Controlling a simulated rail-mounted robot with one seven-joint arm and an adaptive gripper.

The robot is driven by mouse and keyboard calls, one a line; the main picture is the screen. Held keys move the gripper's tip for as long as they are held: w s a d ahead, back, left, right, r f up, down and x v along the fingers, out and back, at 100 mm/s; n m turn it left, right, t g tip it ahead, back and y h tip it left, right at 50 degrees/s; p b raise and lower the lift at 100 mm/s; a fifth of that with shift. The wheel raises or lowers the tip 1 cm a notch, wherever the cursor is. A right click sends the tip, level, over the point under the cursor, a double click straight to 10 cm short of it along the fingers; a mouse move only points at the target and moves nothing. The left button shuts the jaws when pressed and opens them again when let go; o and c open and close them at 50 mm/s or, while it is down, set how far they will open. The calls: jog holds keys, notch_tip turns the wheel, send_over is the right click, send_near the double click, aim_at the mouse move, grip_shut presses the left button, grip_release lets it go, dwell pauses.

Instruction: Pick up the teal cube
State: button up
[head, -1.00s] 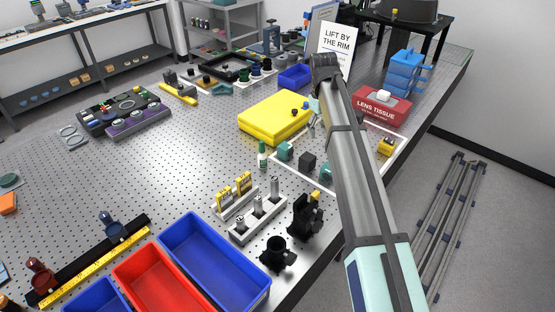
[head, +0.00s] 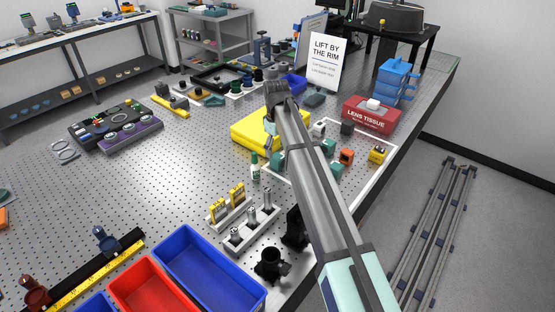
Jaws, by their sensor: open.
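Several small cubes stand in a white-outlined area on the perforated table. A teal cube (head: 276,159) is just left of my arm. Two more teal blocks, one farther back (head: 328,147) and one nearer (head: 336,167), show right of the arm. My gripper (head: 269,146) hangs below the arm's far end, near the right edge of the yellow case (head: 247,134), above and slightly left of the left teal cube. It is open and apart from the cubes. It is small and partly hidden by my arm, which also covers the middle of the outlined area.
An orange cube (head: 346,156), a yellow cube (head: 378,153) and a black cube (head: 347,128) stand right of the arm. A green-and-white bottle (head: 254,166) stands close left of the teal cube. A red lens tissue box (head: 371,115) and a sign (head: 324,62) are behind.

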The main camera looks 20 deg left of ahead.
aim_at(278, 156)
jog(key=shift+s+d+f+p, duration=0.15)
jog(key=shift+f+p, duration=0.55)
jog(key=shift+f, duration=0.85)
jog(key=shift+w+d+f+p, duration=0.1)
jog(key=shift+f+p, duration=0.55)
jog(key=shift+f, duration=0.9)
jog(key=c, duration=1.4)
grip_shut()
jog(key=shift+r, duration=0.1)
